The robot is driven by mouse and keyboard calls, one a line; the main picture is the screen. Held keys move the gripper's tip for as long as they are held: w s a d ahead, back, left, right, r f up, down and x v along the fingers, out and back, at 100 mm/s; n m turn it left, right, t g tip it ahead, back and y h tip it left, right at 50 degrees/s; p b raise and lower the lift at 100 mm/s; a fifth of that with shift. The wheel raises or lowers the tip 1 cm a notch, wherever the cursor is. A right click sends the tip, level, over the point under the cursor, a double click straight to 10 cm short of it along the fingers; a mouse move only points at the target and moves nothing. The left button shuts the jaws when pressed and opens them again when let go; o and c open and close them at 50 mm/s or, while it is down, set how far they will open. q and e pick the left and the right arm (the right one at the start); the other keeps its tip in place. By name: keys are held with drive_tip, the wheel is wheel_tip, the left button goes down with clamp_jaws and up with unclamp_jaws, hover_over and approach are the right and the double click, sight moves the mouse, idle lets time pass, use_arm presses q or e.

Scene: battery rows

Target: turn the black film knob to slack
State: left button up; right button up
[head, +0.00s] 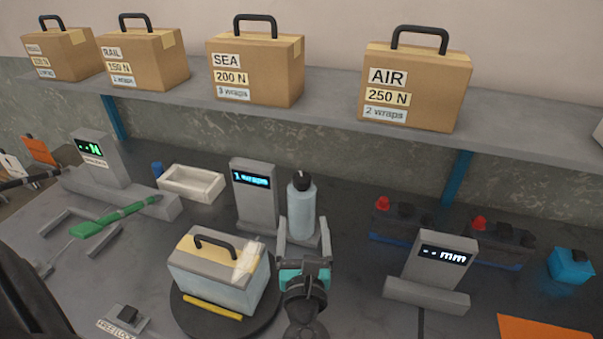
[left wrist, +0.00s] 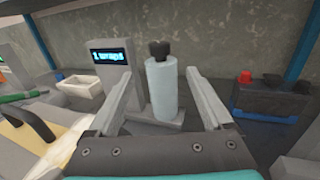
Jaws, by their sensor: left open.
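The black film knob (head: 301,178) sits on top of an upright pale blue film roll (head: 301,208). The roll stands beside a grey post (head: 255,207) whose display reads "1 wraps". In the left wrist view the knob (left wrist: 160,49) shows above the roll (left wrist: 161,90). My left gripper (head: 303,228) is open, with one finger to each side of the roll in the picture. The knob appears above and beyond the fingertips, and nothing is between them that I can see as held. My right gripper is not in view.
A battery with a handle (head: 218,278) stands on a dark turntable (head: 262,318) left of my gripper. A white tray (head: 191,184) lies behind it. A grey post with an "mm" display (head: 443,256) and dark batteries with red caps (head: 400,222) stand right. Boxes line the shelf (head: 330,116).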

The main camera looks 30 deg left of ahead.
sight(302, 188)
use_arm(q)
drive_tip(key=b+x, duration=0.1)
drive_tip(key=x, duration=1.3)
drive_tip(key=shift+w, duration=0.1)
clamp_jaws()
